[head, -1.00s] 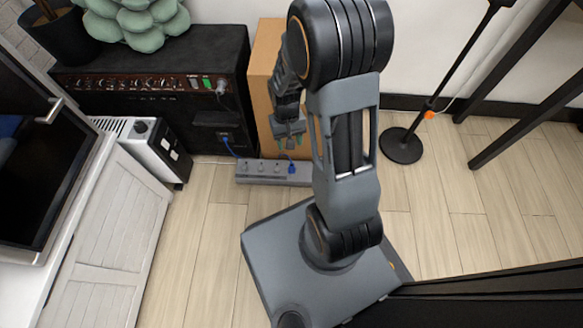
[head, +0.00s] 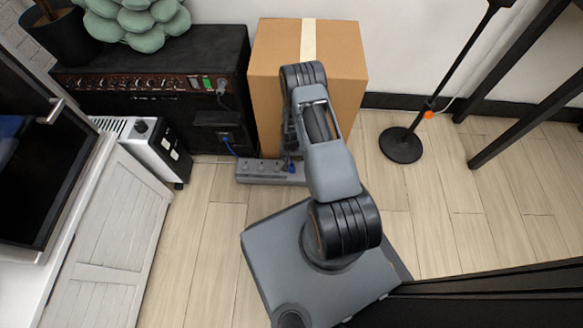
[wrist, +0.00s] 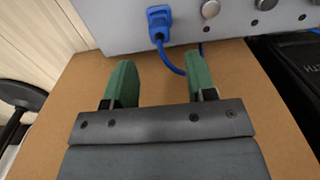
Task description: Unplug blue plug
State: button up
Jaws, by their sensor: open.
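The blue plug (wrist: 158,20) sits in the grey power strip (wrist: 110,25) at the top of the wrist view. Its blue cable (wrist: 172,62) curves down from it and passes close to the right finger. In the head view the plug (head: 291,169) is a small blue spot near the right of the strip's visible part (head: 250,172). My gripper (wrist: 158,75) is open and empty, its two green fingers apart. The plug lies beyond the fingertips, roughly in line with the gap between them. In the head view my arm hides most of the gripper and the strip's right end.
A cardboard box (head: 340,60) stands right behind the strip. A black amplifier (head: 150,95) with a blue cord (head: 230,146) is to its left. A white heater (head: 150,150) stands further left, and a stand with a round black base (head: 401,146) is at right. Bare floor lies in front.

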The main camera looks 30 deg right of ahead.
aim_at(292, 165)
jog(key=shift+f, duration=0.1)
notch_tip(292, 165, down, 7)
jog(key=b, duration=0.6)
jog(key=shift+f, duration=0.15)
jog(key=shift+f+p, duration=0.3)
jog(key=shift+f, duration=0.4)
dwell(0.5)
grip_shut()
dwell(0.3)
jog(key=shift+r, duration=0.1)
jog(key=shift+r+p, duration=2.05)
jog(key=shift+r, duration=0.85)
jog(key=shift+s, duration=0.1)
